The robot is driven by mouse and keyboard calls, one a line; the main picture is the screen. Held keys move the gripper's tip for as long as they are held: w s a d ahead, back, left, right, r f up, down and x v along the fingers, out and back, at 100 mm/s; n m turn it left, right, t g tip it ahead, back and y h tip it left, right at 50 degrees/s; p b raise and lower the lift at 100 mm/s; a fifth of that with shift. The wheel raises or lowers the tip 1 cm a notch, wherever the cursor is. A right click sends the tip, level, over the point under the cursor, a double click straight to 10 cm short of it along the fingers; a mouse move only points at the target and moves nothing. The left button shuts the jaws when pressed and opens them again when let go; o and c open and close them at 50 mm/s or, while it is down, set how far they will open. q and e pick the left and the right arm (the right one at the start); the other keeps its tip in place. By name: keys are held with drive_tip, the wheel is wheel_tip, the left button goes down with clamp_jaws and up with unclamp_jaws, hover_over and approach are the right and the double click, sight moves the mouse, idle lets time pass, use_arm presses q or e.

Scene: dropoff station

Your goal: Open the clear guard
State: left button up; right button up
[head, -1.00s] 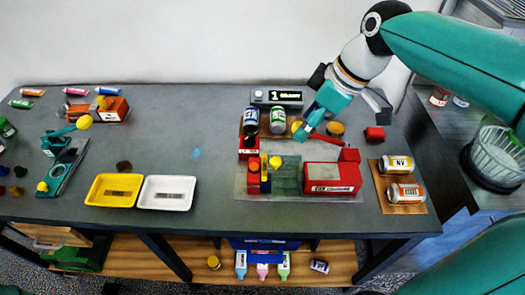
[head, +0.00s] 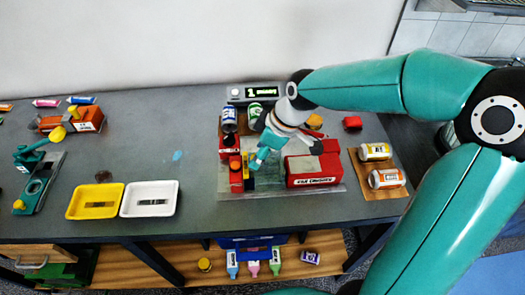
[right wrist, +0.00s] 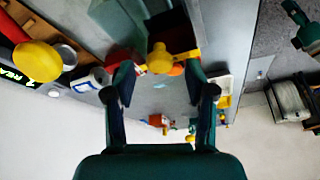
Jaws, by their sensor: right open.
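The red can crusher (head: 312,172) stands on a pale plate right of the table's middle. A greenish see-through panel, which looks like the clear guard (head: 268,182), lies between its red end blocks, partly hidden by my gripper. Yellow parts (head: 247,172) stand at its left end. My right gripper (head: 259,162) is above the guard's left part, close to the yellow parts. In the right wrist view, my open right gripper (right wrist: 160,82) has a yellow knob (right wrist: 160,58) showing between and beyond its fingers. I cannot tell whether they touch. My left gripper is out of view.
A blue can (head: 229,119) and a green can (head: 255,111) stand behind the crusher, near a lit display (head: 262,92). Two cans lie on a wooden board (head: 376,193) at right.

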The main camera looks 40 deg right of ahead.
drive_tip(key=shift+w+a+f, duration=0.15)
drive_tip(key=shift+w+f, duration=0.05)
drive_tip(key=shift+f, duration=0.5)
clamp_jaws()
